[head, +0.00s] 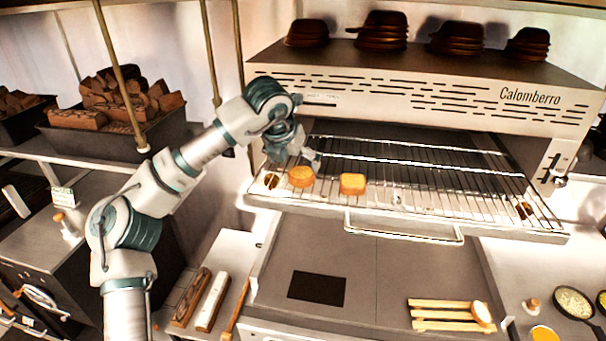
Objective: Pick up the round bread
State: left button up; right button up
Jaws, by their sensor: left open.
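Two toasted orange-brown bread pieces lie on the wire rack (430,190) of the grill. The left piece, which looks like the round bread (300,177), has a rounder outline. The right piece (352,184) looks squarer. My left gripper (310,158) is open, just above and behind the round bread, near the rack's left end. It looks empty; whether a finger touches the bread cannot be told. My right gripper is not in view.
The grill's hood (430,95) stands over the back of the rack, with stacked dark pans on top. A handle (404,232) juts out in front. Below, a slatted wooden stand (445,314) holds a pale round piece (482,313). Poles hang at the left.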

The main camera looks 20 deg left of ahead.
aim_at(300, 173)
pick_arm(q)
jog(key=shift+w+f, duration=0.2)
jog(key=shift+f, duration=0.1)
jog(key=shift+w+f+p, duration=0.2)
jog(key=shift+f+p, duration=0.25)
jog(key=shift+p, duration=0.05)
jog(key=p+x, duration=0.1)
jog(key=x, duration=0.2)
jog(key=shift+w+f, duration=0.15)
jog(key=shift+f, duration=0.1)
jog(key=shift+w+f, duration=0.25)
jog(key=shift+w, duration=0.05)
jog(key=shift+s+d, duration=0.1)
jog(key=shift+s, duration=0.05)
jog(key=shift+c, duration=1.4)
jog(key=shift+r, duration=0.1)
jog(key=c, duration=0.8)
